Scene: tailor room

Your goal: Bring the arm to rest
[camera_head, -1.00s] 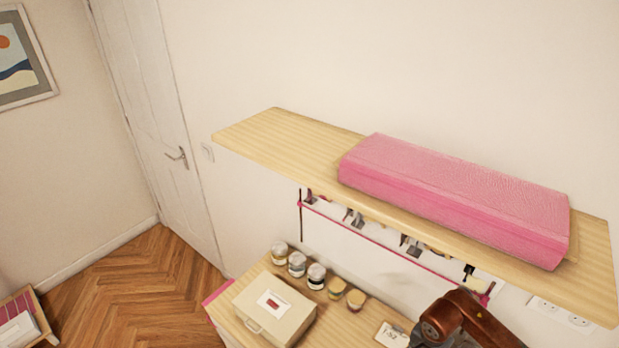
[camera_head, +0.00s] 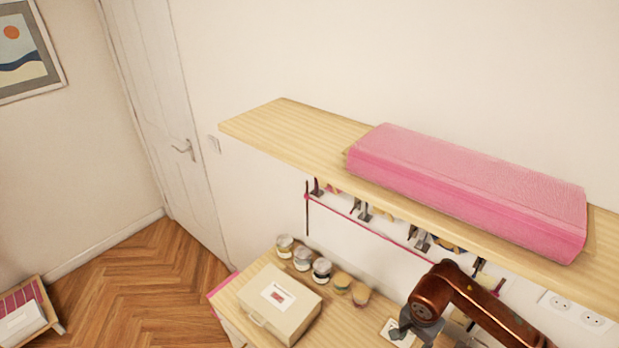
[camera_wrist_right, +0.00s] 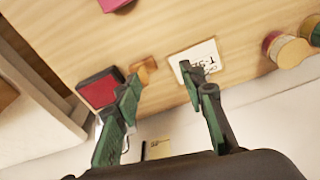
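My right arm (camera_head: 465,300) comes in at the lower right of the head view, a copper-brown link above the desk. Its grey gripper hangs at the bottom edge there and is partly cut off. In the right wrist view my right gripper (camera_wrist_right: 161,76) shows two green-padded fingers spread apart with nothing held between them. A white marked card (camera_wrist_right: 200,60) lies on the desk just beyond the right-hand fingertip. My left gripper is not in view.
A wooden shelf (camera_head: 275,130) with a pink fabric block (camera_head: 465,190) juts from the wall above the arm. The desk (camera_head: 338,325) below holds a beige box (camera_head: 280,305) and several jars. A red item (camera_wrist_right: 98,88) shows in the wrist view.

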